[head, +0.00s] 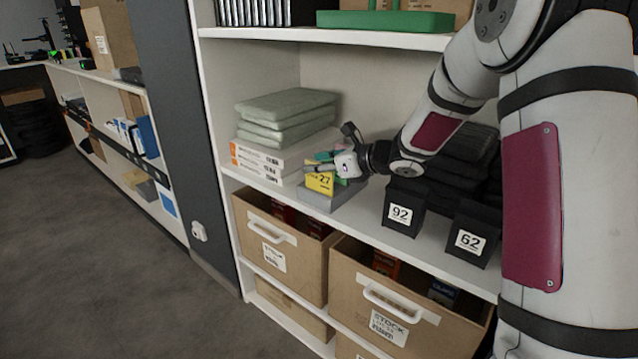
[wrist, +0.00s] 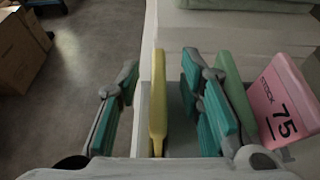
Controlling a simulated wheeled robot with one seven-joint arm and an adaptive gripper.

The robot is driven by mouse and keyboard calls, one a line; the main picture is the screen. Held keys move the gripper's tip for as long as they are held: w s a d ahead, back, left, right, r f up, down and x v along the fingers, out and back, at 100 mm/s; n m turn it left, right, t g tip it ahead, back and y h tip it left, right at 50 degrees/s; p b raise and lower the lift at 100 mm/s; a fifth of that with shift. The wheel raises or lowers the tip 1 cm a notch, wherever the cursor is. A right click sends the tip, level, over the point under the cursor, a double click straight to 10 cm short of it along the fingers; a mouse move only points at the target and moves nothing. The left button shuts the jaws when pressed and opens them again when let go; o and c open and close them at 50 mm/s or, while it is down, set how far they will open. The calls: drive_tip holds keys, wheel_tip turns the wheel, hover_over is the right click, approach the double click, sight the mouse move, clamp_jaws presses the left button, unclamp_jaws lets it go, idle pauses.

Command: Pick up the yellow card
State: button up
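The yellow card (head: 319,184), marked 27, stands upright in a grey holder (head: 340,199) on the middle shelf. In the wrist view the yellow card (wrist: 158,104) is edge-on between the two teal-padded fingers of my gripper (wrist: 160,72). The fingers are open, with a gap on each side of the card; the right finger is nearer to it. In the head view my gripper (head: 322,166) is just above and behind the yellow card. A green card (wrist: 228,78) and a pink card (wrist: 283,98) marked 75 are right of the right finger.
White-and-orange boxes (head: 262,164) with folded green cloths (head: 285,108) on top are left of the holder. Cardboard bins (head: 285,250) fill the shelf below.

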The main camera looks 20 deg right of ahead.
drive_tip(key=x, duration=0.3)
drive_tip(key=shift+w+a+f+b, duration=0.15)
drive_tip(key=shift+f+b, duration=0.15)
drive_tip(key=shift+b, duration=0.05)
clamp_jaws()
drive_tip(key=shift+r, duration=0.2)
